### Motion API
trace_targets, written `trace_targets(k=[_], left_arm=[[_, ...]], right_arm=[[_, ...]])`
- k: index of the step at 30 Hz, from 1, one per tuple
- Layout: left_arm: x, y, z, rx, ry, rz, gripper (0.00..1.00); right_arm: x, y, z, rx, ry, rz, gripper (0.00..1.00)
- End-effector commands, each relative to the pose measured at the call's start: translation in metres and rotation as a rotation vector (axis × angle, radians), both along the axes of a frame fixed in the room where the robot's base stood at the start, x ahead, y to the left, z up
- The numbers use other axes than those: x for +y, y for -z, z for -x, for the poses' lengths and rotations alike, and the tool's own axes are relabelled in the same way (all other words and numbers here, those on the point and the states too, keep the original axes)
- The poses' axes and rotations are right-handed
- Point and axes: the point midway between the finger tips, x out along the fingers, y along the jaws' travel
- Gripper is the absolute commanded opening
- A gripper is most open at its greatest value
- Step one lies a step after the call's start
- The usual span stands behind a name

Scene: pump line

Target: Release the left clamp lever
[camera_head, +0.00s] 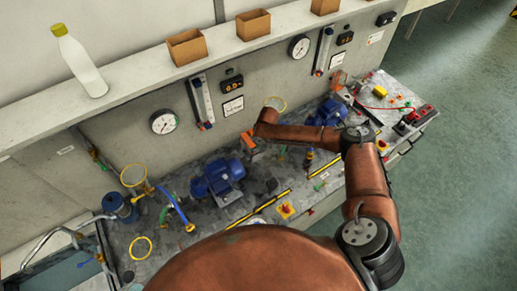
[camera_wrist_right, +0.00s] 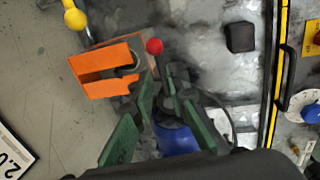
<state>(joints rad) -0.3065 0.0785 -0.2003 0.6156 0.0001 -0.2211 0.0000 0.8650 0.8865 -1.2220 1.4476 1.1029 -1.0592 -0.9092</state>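In the wrist view a red ball knob (camera_wrist_right: 154,46) on a short lever shows just beyond the fingertips of my right gripper (camera_wrist_right: 160,88). The green-padded fingers lie close on either side of the lever's lower part; I cannot tell whether they touch it. An orange bracket (camera_wrist_right: 105,70) sits beside the lever. In the head view the orange bracket (camera_head: 249,138) shows at the wall side of the bench, near the end of my right arm, which hides the fingers there. A blue pump (camera_wrist_right: 176,139) lies behind the fingers. My left gripper is not in view.
A blue pump (camera_head: 218,178) stands mid-bench, another (camera_head: 327,113) farther right. A yellow-black strip (camera_head: 258,208) runs along the bench front. A shelf carries boxes (camera_head: 187,47) and a bottle (camera_head: 79,62).

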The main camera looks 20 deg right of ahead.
Motion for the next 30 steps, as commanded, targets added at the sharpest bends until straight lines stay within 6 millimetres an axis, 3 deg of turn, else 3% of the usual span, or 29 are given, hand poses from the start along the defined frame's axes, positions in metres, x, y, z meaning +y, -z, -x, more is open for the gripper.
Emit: trace_targets(k=[4, 9, 16, 19, 25, 30], left_arm=[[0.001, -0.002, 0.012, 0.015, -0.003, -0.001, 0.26], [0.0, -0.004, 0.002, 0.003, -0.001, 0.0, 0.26], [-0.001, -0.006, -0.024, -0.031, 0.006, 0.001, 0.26], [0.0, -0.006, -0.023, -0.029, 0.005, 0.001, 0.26], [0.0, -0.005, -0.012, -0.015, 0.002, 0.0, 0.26], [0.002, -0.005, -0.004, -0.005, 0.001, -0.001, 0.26]], right_arm=[[0.0, 0.021, -0.004, 0.0, 0.002, 0.001, 0.14], [0.001, 0.034, -0.008, -0.002, 0.0, 0.0, 0.14], [0.003, 0.038, -0.008, -0.002, -0.003, -0.001, 0.14], [0.003, 0.037, -0.009, -0.002, -0.003, -0.001, 0.13], [0.003, 0.037, -0.009, -0.002, -0.004, 0.0, 0.0], [0.003, 0.037, -0.009, -0.002, -0.004, 0.0, 0.0]])
